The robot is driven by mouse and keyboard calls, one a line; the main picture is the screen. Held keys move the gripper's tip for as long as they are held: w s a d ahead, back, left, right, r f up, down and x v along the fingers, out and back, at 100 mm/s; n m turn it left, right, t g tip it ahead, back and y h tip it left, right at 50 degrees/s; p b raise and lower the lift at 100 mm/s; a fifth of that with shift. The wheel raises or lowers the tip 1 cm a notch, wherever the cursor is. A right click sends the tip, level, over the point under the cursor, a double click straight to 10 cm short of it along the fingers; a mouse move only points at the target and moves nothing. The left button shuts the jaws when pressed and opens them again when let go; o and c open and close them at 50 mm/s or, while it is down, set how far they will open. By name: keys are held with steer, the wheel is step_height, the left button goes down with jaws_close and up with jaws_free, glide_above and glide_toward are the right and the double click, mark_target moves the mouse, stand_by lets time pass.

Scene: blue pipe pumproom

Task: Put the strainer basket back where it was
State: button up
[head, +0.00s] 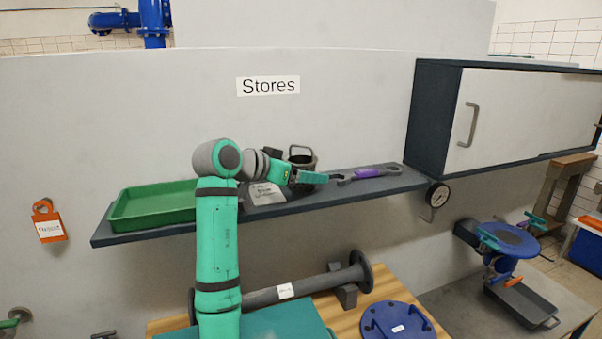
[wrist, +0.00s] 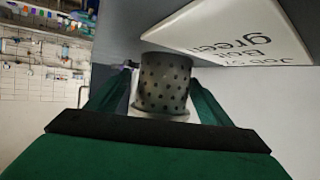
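The strainer basket (head: 301,157) is a dark grey cup with a loop handle on top, at the shelf in the head view. In the wrist view its perforated wall (wrist: 164,82) shows between my two green fingers. My gripper (head: 322,178) reaches to the right along the shelf, and its near finger covers the lower part of the basket in the head view. In the wrist view a thin light strip shows between the left finger and the basket, while the right finger overlaps its edge. Whether the fingers press on it is unclear.
A green tray (head: 154,205) sits on the left of the shelf (head: 322,198). A card (head: 265,194) is beside my wrist, its lettering large in the wrist view (wrist: 235,32). A purple-handled tool (head: 369,172) lies to the right. A wall cabinet (head: 512,112) bounds the shelf's right end.

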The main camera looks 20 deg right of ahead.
steer(key=shift+r, duration=0.2)
steer(key=shift+s+a+r, duration=0.1)
steer(key=shift+s+a, duration=0.05)
steer(key=shift+a, duration=0.05)
steer(key=v, duration=1.1)
steer(key=shift+a, duration=0.25)
